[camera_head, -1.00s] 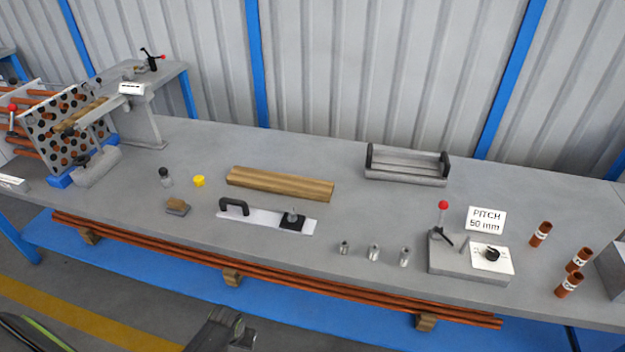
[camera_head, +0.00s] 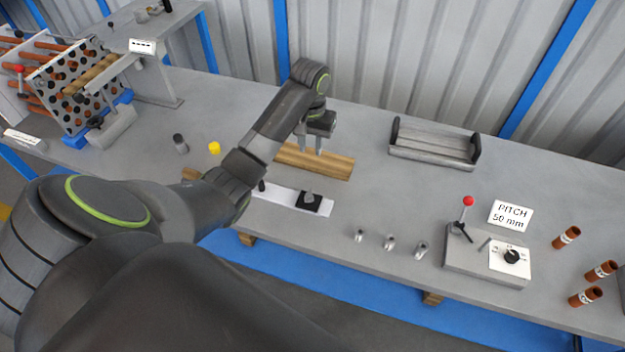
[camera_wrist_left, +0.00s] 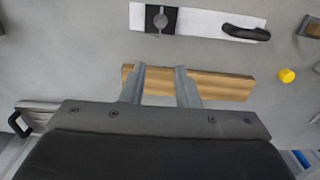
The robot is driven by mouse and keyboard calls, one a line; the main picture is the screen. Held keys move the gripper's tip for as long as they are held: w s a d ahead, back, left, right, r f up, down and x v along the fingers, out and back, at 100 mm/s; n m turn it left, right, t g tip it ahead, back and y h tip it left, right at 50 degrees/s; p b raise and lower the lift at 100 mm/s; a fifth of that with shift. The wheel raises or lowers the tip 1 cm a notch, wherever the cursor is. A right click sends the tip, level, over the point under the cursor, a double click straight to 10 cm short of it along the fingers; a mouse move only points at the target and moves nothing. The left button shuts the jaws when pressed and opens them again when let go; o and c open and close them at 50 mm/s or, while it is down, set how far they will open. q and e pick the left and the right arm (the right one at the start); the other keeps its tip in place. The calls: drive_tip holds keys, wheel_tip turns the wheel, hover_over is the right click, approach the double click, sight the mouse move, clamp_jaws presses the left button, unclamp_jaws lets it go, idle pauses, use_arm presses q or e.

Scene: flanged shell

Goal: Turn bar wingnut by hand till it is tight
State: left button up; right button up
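The bar (camera_head: 275,195) is a flat white strip with a black handle at one end and a black square block at the other. A grey wingnut (camera_head: 310,197) stands on the black block. In the left wrist view the bar (camera_wrist_left: 200,22) lies near the top, with the wingnut (camera_wrist_left: 159,18) on its block and the black handle at right. My left gripper (camera_head: 311,152) points down above the wooden block, just behind the wingnut in the head view. Its fingers (camera_wrist_left: 160,72) are apart with nothing between them. My right gripper is out of view.
A wooden block (camera_head: 335,165) lies behind the bar. A grey cradle (camera_head: 433,147), several metal fittings (camera_head: 390,242), a red-knobbed fixture (camera_head: 485,262) and copper tubes (camera_head: 566,237) stand to the right. A yellow cap (camera_head: 214,148) is at left.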

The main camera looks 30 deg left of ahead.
use_arm(q)
drive_tip(key=b, duration=0.6)
hover_over(311, 189)
wheel_tip(311, 189, down, 6)
wheel_tip(311, 189, down, 11)
drive_tip(key=shift+a+r+p, duration=0.1)
drive_tip(key=shift+p, duration=0.35)
drive_tip(key=shift+c, duration=0.2)
clamp_jaws()
drive_tip(key=shift+m+p, duration=0.4)
